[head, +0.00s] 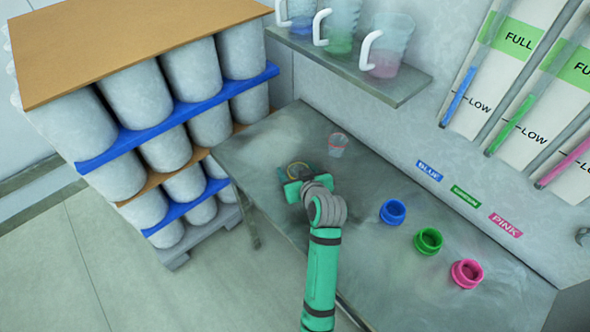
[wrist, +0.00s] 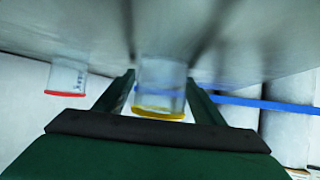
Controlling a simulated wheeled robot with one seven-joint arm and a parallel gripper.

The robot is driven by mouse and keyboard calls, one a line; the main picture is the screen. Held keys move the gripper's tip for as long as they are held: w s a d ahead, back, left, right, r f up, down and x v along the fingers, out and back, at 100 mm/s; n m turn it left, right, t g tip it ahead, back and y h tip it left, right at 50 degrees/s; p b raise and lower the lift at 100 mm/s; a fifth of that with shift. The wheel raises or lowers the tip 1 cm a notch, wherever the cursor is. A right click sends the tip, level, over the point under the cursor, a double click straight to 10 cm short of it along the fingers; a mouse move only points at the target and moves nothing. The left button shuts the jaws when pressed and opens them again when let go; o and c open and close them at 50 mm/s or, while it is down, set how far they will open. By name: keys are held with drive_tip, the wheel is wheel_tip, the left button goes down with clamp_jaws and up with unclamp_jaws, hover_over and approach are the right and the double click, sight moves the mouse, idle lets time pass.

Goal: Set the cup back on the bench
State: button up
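A small clear cup with a yellow rim (wrist: 160,92) stands between the two green fingers of my gripper (wrist: 160,80), which close against its sides. Its base is close to the grey bench surface (wrist: 170,25); I cannot tell whether it touches. The wrist view is upside down, with the bench at the top. In the head view the yellow rim (head: 298,166) shows just beyond my gripper (head: 296,177), which hides most of the cup. The bench (head: 262,148) lies below it, and my gripper is near its left side.
A clear cup with a red rim (head: 337,146) stands nearby on the bench, also in the wrist view (wrist: 66,78). Blue (head: 393,212), green (head: 429,240) and pink (head: 467,273) rings sit to the right. A shelf (head: 350,72) with jugs hangs above. Stacked drums (head: 120,170) stand left.

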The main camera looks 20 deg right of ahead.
drive_tip(key=shift+r, duration=0.25)
drive_tip(key=v, duration=1.2)
drive_tip(key=shift+f, duration=0.1)
